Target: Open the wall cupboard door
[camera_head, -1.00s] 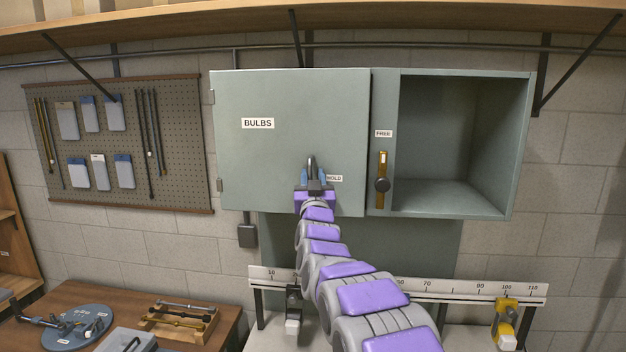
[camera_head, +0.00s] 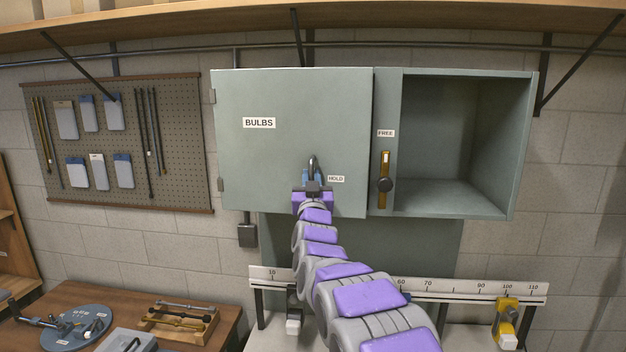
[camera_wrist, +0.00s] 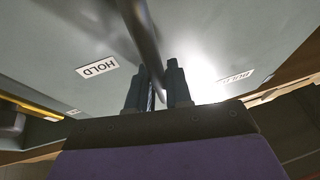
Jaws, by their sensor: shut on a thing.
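The wall cupboard door (camera_head: 293,100) is a grey-green panel labelled "BULBS", hinged at its left edge. Its right edge stands slightly proud of the cupboard frame (camera_head: 387,95). A dark curved handle (camera_head: 313,161) sits low on the door, beside a "HOLD" label (camera_head: 336,179). My gripper (camera_head: 312,182) is at the handle, its fingers shut on it. In the wrist view the two fingers (camera_wrist: 158,88) close around the dark handle bar (camera_wrist: 139,32), with the "HOLD" label (camera_wrist: 97,67) nearby. The contact point is partly hidden.
The open compartment (camera_head: 440,130) on the right is empty. A shelf (camera_head: 200,30) runs above. A ruled rail (camera_head: 450,287) and workbench (camera_head: 75,295) are below.

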